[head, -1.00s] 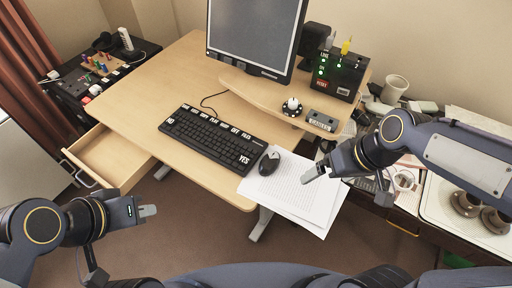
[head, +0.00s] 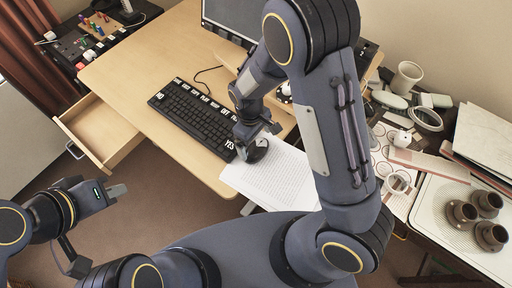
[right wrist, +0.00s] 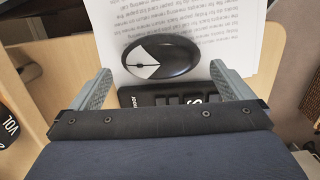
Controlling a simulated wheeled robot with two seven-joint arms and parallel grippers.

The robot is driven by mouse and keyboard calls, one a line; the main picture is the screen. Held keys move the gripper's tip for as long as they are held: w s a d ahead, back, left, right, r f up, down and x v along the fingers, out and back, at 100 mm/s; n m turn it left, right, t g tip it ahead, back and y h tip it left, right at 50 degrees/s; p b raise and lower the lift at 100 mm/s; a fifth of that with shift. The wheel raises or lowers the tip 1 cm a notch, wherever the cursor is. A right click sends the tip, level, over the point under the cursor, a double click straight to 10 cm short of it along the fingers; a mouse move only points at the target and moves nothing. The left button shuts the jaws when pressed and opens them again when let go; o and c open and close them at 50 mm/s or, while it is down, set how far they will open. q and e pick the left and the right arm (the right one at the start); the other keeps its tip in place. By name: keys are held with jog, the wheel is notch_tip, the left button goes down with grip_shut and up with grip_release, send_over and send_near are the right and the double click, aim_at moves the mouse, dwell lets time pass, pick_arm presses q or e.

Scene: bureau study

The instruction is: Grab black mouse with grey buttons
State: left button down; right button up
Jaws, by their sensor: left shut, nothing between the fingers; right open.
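The black mouse with grey buttons (head: 258,151) lies by the right end of the keyboard, at the edge of the white papers. It shows whole in the right wrist view (right wrist: 170,60), with its grey buttons towards the left. My right gripper (head: 250,138) is over the mouse in the head view and partly covers it. In the right wrist view my right gripper (right wrist: 160,84) is open, its fingers apart on either side, with the mouse between and just beyond the tips. No contact is visible. My left gripper (head: 118,191) is shut and empty, left of the desk above the floor.
The black keyboard (head: 190,115) is close beside the mouse, and its edge shows between my right fingers. Printed papers (head: 275,178) lie to the right, overhanging the desk (head: 130,65). An open drawer (head: 100,130) sticks out at left. My right arm hides part of the monitor (head: 228,18).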

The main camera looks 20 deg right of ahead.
aim_at(256, 146)
jog(key=f, duration=0.4)
jog(key=shift+s+d, duration=0.1)
jog(key=shift+s, duration=0.1)
jog(key=c, duration=0.6)
jog(key=shift+c, duration=0.2)
